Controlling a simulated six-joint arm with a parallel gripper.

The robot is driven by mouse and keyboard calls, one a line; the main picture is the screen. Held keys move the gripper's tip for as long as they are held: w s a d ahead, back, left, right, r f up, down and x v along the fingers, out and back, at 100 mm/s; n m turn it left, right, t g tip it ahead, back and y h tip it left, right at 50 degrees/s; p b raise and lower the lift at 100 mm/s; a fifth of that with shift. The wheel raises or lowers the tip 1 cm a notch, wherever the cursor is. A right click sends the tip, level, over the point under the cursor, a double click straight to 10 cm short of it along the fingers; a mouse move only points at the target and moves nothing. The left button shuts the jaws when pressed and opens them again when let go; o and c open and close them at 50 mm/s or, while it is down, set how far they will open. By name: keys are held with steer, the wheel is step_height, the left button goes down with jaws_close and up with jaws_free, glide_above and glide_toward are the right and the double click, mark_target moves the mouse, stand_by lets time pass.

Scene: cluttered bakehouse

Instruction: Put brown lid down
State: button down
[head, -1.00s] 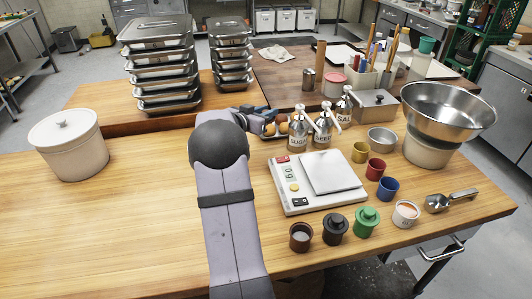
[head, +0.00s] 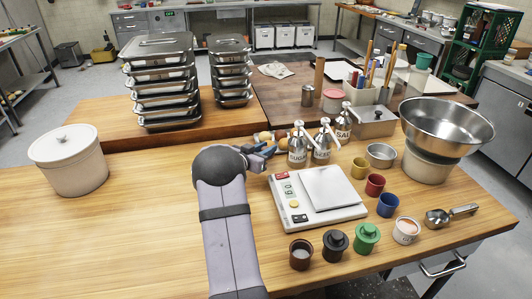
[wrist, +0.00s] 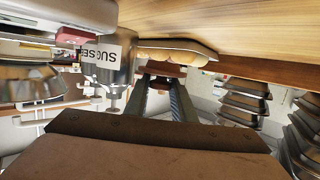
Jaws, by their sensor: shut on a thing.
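My gripper (head: 262,155) is beyond the scale, left of the sugar dispenser. In the wrist view its two fingers (wrist: 164,84) are shut on a small reddish-brown piece, the brown lid (wrist: 166,68), held at the fingertips. The lid is hard to make out in the head view. The brown cup (head: 301,254) stands open at the table's front edge, with pale contents showing. A black lidded cup (head: 335,246) and a green lidded cup (head: 366,239) stand to its right.
The sugar dispenser (head: 297,152) stands close right of my gripper. A tray of buns (wrist: 180,50) is close by. The scale (head: 317,199) lies between gripper and cups. Stacked metal trays (head: 160,88) stand behind. The wooden table's left part (head: 120,235) is clear.

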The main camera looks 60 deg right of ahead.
steer(key=shift+f, duration=0.85)
steer(key=shift+f, duration=0.1)
steer(key=shift+f, duration=0.35)
steer(key=shift+f+b, duration=0.15)
steer(key=shift+b, duration=0.15)
steer(key=c, duration=1.5)
jaws_free()
steer(key=shift+f, duration=0.1)
